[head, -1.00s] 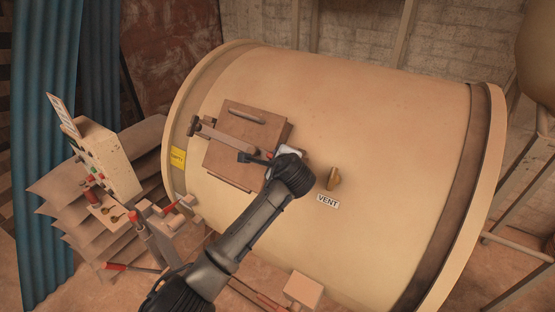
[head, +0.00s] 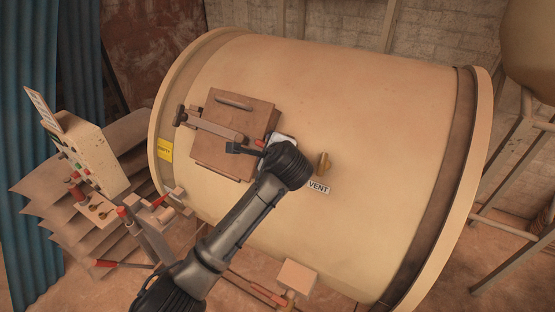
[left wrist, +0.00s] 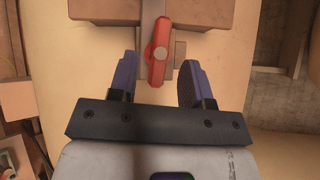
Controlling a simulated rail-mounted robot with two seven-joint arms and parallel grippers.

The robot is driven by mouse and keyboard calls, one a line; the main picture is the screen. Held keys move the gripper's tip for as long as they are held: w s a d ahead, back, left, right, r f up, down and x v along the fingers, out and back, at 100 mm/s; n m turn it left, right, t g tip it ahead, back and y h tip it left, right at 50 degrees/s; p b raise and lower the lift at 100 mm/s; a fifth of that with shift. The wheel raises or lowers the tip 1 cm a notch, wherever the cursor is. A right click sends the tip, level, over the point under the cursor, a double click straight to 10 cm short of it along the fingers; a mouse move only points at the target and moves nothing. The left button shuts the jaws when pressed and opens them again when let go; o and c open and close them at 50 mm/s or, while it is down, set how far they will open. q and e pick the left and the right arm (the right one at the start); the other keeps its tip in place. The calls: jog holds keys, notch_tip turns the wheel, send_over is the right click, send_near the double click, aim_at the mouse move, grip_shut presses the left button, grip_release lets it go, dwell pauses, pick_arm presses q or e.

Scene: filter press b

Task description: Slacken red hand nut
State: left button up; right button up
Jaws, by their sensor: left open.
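The red hand nut (left wrist: 159,52) sits at the end of a bar across the brown hatch (left wrist: 110,9) in the left wrist view. Its long lobes run roughly up and down in that picture. In the head view only a small red bit of the nut (head: 260,143) shows beside my gripper. My left gripper (left wrist: 157,66) is open, with one finger on each side of the nut's lower part and gaps visible between. In the head view my left gripper (head: 247,149) is at the hatch's right edge, partly hidden by its own wrist. My right gripper is not in view.
The hatch is on a large cream drum (head: 370,130). A brass vent valve (head: 323,163) with a VENT label (head: 318,187) stands right of my wrist. A control box (head: 90,155) and red-handled levers (head: 125,213) stand at left. The drum's upper right surface is clear.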

pick_arm(q)
jog(key=b+v, duration=0.2)
jog(key=v, duration=0.7)
jog(key=shift+s+b, duration=0.25)
jog(key=shift+b, duration=0.15)
jog(key=shift+r, duration=0.1)
